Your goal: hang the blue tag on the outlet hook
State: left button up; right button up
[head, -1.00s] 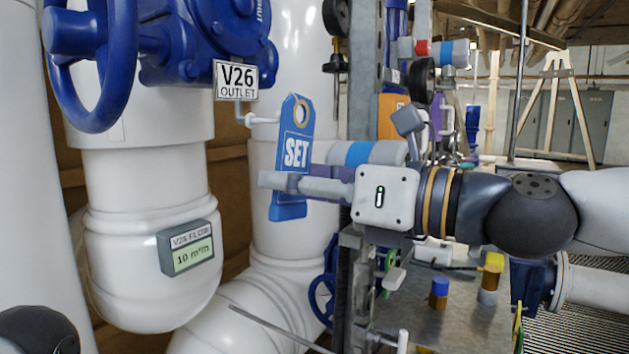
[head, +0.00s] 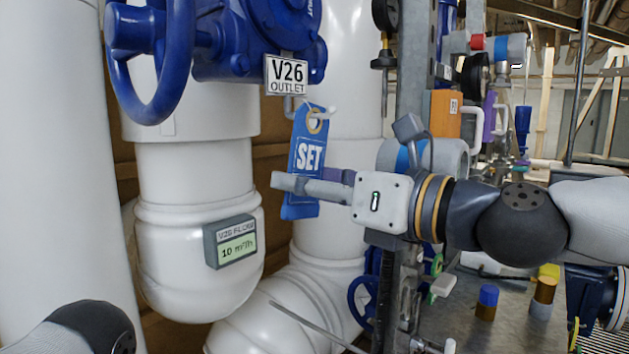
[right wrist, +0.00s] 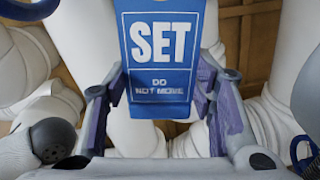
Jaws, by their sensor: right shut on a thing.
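The blue tag (head: 306,158), marked SET, hangs upright with its ringed hole (head: 315,121) at the top. My right gripper (head: 298,185) is shut on the tag's lower part. In the right wrist view, the tag (right wrist: 160,50) stands between the two fingers (right wrist: 158,100). The outlet hook (head: 289,107) comes down below the V26 OUTLET sign (head: 286,74). It overlaps the tag's top, and a pale tip shows right of the ring. I cannot tell whether it passes through the hole or behind it. My left gripper is out of view.
The blue valve handwheel (head: 150,60) and body are above left of the tag. A white pipe with a flow display (head: 230,242) is below. A grey post (head: 412,80) with gauges stands to the right, close to my right arm. A bench with coloured cylinders (head: 487,302) is lower right.

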dwell(0.4)
jog(key=o, duration=0.9)
jog(key=shift+o, duration=0.2)
notch_tip(320, 180, up, 10)
